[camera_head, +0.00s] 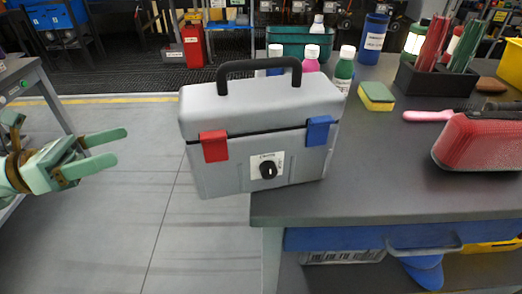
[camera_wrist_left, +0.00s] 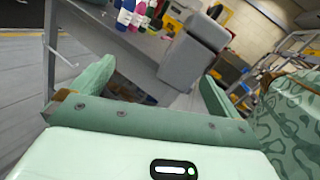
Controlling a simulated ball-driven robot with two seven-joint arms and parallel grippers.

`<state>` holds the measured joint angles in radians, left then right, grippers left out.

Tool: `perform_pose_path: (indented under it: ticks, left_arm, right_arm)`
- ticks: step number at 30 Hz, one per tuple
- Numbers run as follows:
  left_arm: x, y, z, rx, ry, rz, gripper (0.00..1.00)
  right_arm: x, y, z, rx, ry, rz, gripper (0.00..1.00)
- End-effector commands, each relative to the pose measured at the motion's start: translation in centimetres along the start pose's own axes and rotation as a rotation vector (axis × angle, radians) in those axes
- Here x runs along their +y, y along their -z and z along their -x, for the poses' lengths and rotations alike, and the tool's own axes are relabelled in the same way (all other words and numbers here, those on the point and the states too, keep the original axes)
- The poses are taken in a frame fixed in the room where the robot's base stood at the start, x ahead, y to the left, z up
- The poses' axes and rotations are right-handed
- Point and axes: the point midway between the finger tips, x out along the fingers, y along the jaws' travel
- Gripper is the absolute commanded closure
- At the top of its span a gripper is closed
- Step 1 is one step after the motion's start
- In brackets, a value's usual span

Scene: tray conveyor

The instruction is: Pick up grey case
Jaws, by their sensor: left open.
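The grey case (camera_head: 255,115) stands upright at the left edge of the dark table (camera_head: 400,185), its left part reaching past that edge in the head view. It has a black arched handle (camera_head: 259,66) on top, a red latch (camera_head: 214,146), a blue latch (camera_head: 320,130) and a black knob on the front. My left gripper (camera_head: 120,147) is open and empty, left of the case and apart from it, fingers pointing towards it. In the left wrist view the case (camera_wrist_left: 188,62) shows tilted beyond the open fingers. My right gripper is not in view.
Several bottles (camera_head: 344,70) stand behind the case. A yellow-green sponge (camera_head: 376,95), a black holder (camera_head: 437,83) and a red case (camera_head: 480,142) lie to the right. A blue drawer (camera_head: 350,238) is under the tabletop. The floor between gripper and case is clear.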

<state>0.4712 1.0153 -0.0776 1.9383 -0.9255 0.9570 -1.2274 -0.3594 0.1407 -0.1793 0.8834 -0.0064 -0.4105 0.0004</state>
Motion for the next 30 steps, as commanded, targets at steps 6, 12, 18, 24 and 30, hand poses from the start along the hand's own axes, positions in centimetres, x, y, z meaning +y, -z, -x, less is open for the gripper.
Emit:
perform_pose_path:
  ticks: [6, 12, 18, 24, 30]
  left_arm:
    - [-4.3, 1.2, -0.7, 0.082, 0.170, -0.271, 0.00]
    - [-4.8, 1.5, -4.0, 0.074, 0.176, -0.300, 0.00]
    - [-5.6, 1.9, -8.8, 0.072, 0.174, -0.298, 0.00]
    - [-5.9, 2.2, -11.2, 0.074, 0.170, -0.294, 0.00]
    - [-6.4, 2.4, -13.5, 0.073, 0.173, -0.294, 0.00]
  right_arm:
    - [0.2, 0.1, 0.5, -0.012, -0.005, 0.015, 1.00]
    - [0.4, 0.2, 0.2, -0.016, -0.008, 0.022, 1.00]
    - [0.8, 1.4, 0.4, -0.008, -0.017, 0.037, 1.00]
    - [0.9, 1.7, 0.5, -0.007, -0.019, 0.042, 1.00]
    - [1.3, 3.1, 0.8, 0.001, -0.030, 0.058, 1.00]
